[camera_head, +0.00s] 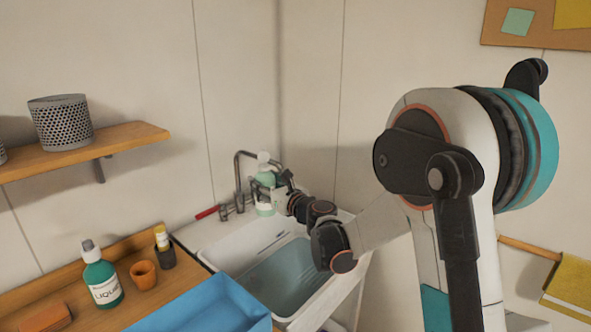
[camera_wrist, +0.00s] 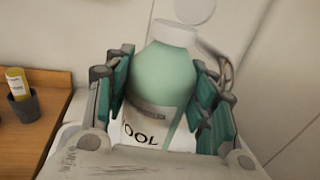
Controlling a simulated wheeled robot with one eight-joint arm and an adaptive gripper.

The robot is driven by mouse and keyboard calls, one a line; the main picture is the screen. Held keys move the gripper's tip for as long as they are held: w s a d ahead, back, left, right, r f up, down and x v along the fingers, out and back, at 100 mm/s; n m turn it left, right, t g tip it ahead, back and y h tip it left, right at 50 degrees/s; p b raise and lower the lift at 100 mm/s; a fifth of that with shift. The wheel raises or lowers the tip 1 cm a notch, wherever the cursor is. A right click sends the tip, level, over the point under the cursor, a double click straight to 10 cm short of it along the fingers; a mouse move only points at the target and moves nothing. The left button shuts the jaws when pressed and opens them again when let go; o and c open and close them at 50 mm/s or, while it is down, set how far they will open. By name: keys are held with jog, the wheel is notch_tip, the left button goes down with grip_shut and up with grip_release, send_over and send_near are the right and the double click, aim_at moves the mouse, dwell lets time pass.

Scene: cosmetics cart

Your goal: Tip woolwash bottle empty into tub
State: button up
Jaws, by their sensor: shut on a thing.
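The woolwash bottle (camera_wrist: 165,85) is pale green with a white cap area and a label reading "OOL". In the wrist view it sits between the two teal-padded fingers of my gripper (camera_wrist: 168,100), which is shut on it. In the head view the bottle (camera_head: 264,190) is small, near the faucet at the back of the sink, and looks roughly upright. My gripper (camera_head: 279,194) is at its right side. The tub (camera_head: 277,272), holding bluish water, sits in the white sink in front of and below the bottle. Whether the bottle is capped is unclear.
A faucet (camera_head: 238,182) rises just left of the bottle. On the wooden counter are a green liquid bottle (camera_head: 102,278), an orange cup (camera_head: 143,274), a grey cup with a yellow bottle (camera_head: 163,247) and a blue bin (camera_head: 208,306). A shelf (camera_head: 90,150) hangs at left.

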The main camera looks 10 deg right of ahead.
aim_at(272, 172)
jog(key=shift+d+r+m, duration=0.1)
jog(key=shift+m, duration=0.2)
jog(key=shift+w+d+r+m+p, duration=0.2)
jog(key=shift+d+m+p, duration=0.15)
jog(key=shift+m, duration=0.6)
jog(key=shift+w+d+r+m+p, duration=0.1)
jog(key=shift+d+r+m+p, duration=0.25)
jog(key=shift+m, duration=0.6)
jog(key=m+p, duration=0.1)
jog(key=m, duration=0.1)
jog(key=r+m+p, duration=0.1)
jog(key=m, duration=0.1)
jog(key=d+r+m+p, duration=0.1)
jog(key=m, duration=0.2)
jog(key=shift+w+r+t, duration=0.15)
jog(key=shift+r+t, duration=0.05)
jog(key=shift+t, duration=0.2)
jog(key=m+p, duration=0.1)
jog(key=r+m+p, duration=0.1)
jog(key=m, duration=0.1)
jog(key=shift+a+r+h, duration=0.1)
jog(key=shift+r+h, duration=0.15)
jog(key=shift+h, duration=0.05)
jog(key=m, duration=0.1)
jog(key=r+m, duration=0.1)
jog(key=m, duration=0.1)
jog(key=d+m, duration=0.1)
jog(key=shift+w+d+r+m, duration=0.1)
jog(key=shift+w+r+m, duration=0.05)
jog(key=shift+r+m, duration=0.2)
